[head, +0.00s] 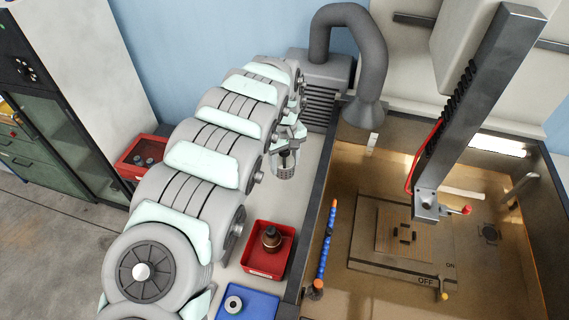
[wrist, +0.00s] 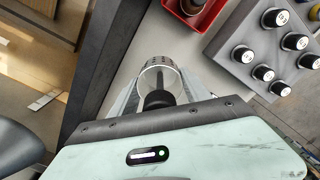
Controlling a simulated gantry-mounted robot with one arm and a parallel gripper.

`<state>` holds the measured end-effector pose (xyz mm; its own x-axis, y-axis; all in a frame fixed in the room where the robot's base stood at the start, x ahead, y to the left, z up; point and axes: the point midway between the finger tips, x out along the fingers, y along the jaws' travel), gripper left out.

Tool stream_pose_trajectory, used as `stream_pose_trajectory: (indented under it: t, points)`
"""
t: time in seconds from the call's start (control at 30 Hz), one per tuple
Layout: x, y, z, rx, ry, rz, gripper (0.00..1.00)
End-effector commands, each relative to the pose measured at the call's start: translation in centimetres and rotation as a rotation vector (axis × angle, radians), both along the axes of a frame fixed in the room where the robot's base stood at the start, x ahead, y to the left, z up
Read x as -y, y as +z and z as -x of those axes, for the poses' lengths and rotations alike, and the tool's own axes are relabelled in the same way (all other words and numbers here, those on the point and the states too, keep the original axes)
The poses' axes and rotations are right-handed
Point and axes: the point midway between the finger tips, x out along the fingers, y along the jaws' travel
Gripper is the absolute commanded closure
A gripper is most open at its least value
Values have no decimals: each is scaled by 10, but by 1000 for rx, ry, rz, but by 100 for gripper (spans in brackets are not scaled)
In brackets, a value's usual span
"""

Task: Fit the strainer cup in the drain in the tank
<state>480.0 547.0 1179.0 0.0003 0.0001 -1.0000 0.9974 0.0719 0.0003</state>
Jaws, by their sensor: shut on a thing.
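The strainer cup (head: 285,171) is a small metal cup with a perforated wall, held upright below my gripper (head: 287,148) in the head view. In the wrist view the cup (wrist: 161,72) shows its round rim and holes, with a dark stem standing up from it. My gripper (wrist: 158,98) is shut on this stem. The cup is over the pale bench strip to the left of the tank. The tank (head: 325,245) has a tan floor. A dark round fitting, which looks like the drain (head: 489,233), is at the right of the floor.
A grey post (head: 470,110) with a red-tipped tool stands over the tank. A blue segmented hose (head: 327,240) runs by the left wall. A grey duct (head: 366,70) hangs behind. A red bin (head: 264,276) and blue tray (head: 262,306) lie in front; another red bin (head: 130,168) is left.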

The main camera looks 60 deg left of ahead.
Motion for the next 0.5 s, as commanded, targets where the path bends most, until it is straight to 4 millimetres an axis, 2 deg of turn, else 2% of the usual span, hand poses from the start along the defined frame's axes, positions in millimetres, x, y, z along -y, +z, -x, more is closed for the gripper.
stream_pose_trajectory:
  t: [0.03, 0.3, 0.5]
  points:
    - [0, 9, -1, 0, -1, 0, 93]
    - [0, 42, -1, 1, 0, -1, 93]
    - [0, 61, -1, 0, -1, -1, 93]
